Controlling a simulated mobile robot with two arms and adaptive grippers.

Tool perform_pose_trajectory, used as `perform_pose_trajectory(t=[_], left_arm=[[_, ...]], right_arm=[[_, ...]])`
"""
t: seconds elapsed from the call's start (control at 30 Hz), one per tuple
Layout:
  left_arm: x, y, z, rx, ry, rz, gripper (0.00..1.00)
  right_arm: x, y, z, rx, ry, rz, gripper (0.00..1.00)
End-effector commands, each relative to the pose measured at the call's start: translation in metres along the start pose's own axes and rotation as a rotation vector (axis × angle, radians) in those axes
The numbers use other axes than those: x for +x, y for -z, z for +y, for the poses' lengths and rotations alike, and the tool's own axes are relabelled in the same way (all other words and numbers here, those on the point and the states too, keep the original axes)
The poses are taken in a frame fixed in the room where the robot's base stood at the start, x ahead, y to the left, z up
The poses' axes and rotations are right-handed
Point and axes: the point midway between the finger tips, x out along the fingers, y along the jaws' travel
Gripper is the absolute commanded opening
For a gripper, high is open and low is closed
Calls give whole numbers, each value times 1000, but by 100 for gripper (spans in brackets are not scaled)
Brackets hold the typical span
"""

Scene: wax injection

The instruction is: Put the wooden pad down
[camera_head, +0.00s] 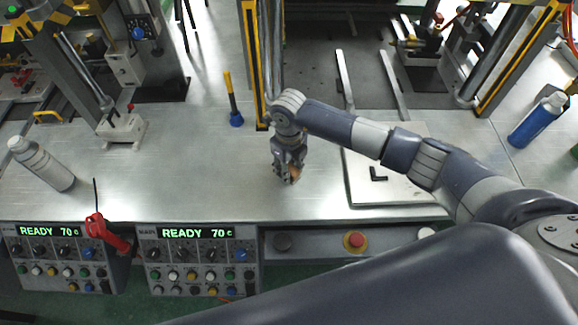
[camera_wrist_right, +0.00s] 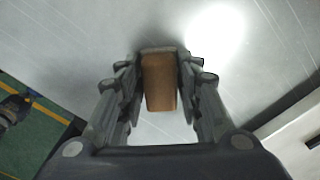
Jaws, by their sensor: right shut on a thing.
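The wooden pad (camera_wrist_right: 159,85) is a small brown block between the fingers of my right gripper (camera_wrist_right: 160,95) in the right wrist view. The fingers are shut on its two sides. In the head view my right gripper (camera_head: 289,176) points down over the metal table (camera_head: 215,170), near its front edge. Only a small bit of the pad (camera_head: 295,172) shows there, the rest hidden by the fingers. I cannot tell whether the pad touches the table.
A white plate (camera_head: 400,191) with a black handle lies right of my right gripper. Control panels (camera_head: 200,262) line the front. The table left of the gripper is clear.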

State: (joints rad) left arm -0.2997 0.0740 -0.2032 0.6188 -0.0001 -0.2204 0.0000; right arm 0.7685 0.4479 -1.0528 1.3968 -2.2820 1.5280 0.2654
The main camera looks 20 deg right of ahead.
Motion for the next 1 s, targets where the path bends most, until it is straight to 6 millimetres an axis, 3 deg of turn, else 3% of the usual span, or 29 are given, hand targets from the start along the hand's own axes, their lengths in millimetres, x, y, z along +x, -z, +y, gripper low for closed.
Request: perform_pose_trajectory(t=[0.07, 0.1, 0.17, 0.63, 1.0], left_arm=[[4, 0, -2, 1, 2, 0, 0], [2, 0, -2, 1, 3, 0, 0], [2, 0, -4, 1, 4, 0, 0], [3, 0, -6, -2, 8, 1, 0], [31, -2, -6, -2, 8, 2, 0]], right_arm=[[4, 0, 0, 0, 0, 0, 0], [2, 0, 0, 0, 0, 0, 42], [2, 0, 0, 0, 0, 0, 53], [-6, -1, 0, 0, 1, -3, 53], [-81, -1, -1, -2, 3, -6, 53]])
